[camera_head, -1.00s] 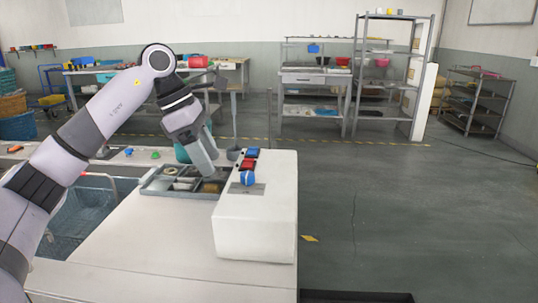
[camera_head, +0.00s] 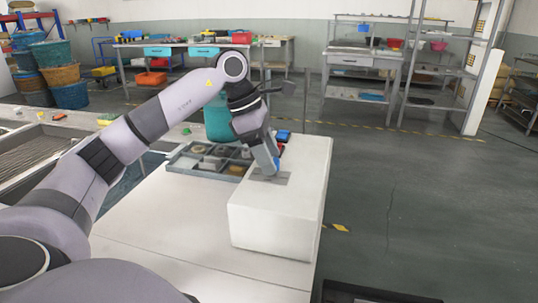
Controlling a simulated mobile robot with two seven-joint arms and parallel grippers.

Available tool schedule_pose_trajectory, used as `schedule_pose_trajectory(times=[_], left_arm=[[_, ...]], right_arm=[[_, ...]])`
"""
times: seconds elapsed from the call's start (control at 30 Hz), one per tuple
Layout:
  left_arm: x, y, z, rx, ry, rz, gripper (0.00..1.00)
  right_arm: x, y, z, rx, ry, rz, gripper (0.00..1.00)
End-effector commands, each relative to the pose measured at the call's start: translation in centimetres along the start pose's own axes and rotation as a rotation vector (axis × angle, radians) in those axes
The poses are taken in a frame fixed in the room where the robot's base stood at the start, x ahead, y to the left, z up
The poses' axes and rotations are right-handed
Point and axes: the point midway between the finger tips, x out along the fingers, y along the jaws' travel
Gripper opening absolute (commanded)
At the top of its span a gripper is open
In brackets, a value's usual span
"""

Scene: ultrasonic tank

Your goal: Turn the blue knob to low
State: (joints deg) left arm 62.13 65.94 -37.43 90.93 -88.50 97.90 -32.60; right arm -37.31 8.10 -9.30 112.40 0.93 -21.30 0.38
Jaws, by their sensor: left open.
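The white box-shaped unit (camera_head: 280,225) stands at the right end of the white bench. The blue knob (camera_head: 277,164) is on its top, mostly hidden behind my left gripper (camera_head: 272,172). My left gripper comes down from above, with its fingers at the knob. Its jaws are open, but whether they touch the knob cannot be told. The knob's pointer and any setting marks cannot be made out. A grey plate (camera_head: 284,180) lies on the top face beside the fingertips. My right gripper does not show.
A blue switch (camera_head: 284,135) sits behind the knob, and a red one is partly hidden by my gripper. A grey tray (camera_head: 185,166) with several compartments lies left of the unit. The bench top (camera_head: 165,235) in front is clear. Open floor lies to the right.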

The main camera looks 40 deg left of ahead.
Motion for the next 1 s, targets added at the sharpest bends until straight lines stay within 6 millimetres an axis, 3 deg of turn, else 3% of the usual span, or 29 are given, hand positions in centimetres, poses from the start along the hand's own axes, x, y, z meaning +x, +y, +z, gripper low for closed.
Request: schedule_pose_trajectory(times=[0.27, 0.4, 0.43, 0.77, 1.0], left_arm=[[0.17, 0.00, 0.03, 0.000, -0.001, 0.001, 0.57], [0.16, 0.00, 0.03, 0.000, -0.001, 0.000, 0.12], [0.16, 0.00, 0.03, 0.000, -0.001, 0.000, 0.05], [0.11, -0.03, 0.02, -0.029, -0.001, 0.013, 0.05], [0.11, -0.12, 0.01, -0.149, 0.001, 0.062, 0.05]], right_arm=[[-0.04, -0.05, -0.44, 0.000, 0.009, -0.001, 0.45], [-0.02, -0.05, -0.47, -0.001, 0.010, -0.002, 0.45], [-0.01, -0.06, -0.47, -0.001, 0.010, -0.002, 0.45], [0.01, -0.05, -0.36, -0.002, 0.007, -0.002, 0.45], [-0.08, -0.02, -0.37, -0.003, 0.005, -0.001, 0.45]])
